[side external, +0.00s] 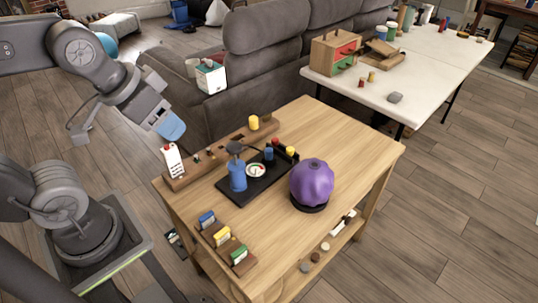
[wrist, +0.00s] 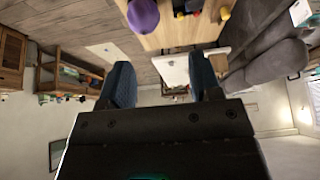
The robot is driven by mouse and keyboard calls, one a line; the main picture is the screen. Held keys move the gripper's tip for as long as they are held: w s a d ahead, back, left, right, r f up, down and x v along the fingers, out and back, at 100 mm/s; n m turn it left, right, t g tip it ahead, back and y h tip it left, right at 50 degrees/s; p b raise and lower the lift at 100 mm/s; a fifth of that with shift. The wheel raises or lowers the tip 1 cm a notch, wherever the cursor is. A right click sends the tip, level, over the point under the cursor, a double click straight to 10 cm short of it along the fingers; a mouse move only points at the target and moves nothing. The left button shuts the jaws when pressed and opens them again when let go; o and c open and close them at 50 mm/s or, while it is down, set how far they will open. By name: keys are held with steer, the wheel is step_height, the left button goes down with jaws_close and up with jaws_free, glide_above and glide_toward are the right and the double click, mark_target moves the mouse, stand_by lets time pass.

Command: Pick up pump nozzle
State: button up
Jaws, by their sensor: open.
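A blue pump bottle (side external: 238,176) stands upright on a black tray (side external: 262,186) on the wooden table. Its dark pump nozzle (side external: 236,148) is on top, with a spout pointing sideways. My gripper (side external: 170,128) is in the air to the upper left of the bottle, apart from it and beyond the table's left side. In the wrist view my gripper (wrist: 163,80) shows two blue fingers spread apart, with nothing held between them. The wrist view is upside down; I cannot pick out the nozzle there.
A purple lobed object (side external: 312,182) on a dark base stands right of the tray. A white card (side external: 173,160) stands near the table's left edge, by a long wooden rack (side external: 222,152). Several small holders line the front left. A grey sofa (side external: 265,80) is behind.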

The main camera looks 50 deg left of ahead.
steer(key=w+a+m+g, duration=0.2)
steer(key=w+m, duration=0.5)
steer(key=w, duration=0.5)
steer(key=m+g, duration=0.4)
steer(key=m, duration=1)
glide_above(269, 149)
steer(key=f, duration=2.7)
steer(key=shift+s+d+f, duration=0.15)
steer(key=shift+s+f, duration=0.15)
steer(key=shift+f, duration=0.1)
steer(key=shift+w+a+f, duration=0.1)
steer(key=shift+w+f, duration=0.05)
steer(key=shift+f, duration=1.5)
steer(key=shift+w+a+f, duration=0.1)
steer(key=shift+w+f, duration=0.05)
steer(key=shift+f, duration=1.45)
steer(key=shift+c, duration=0.3)
steer(key=c, duration=0.9)
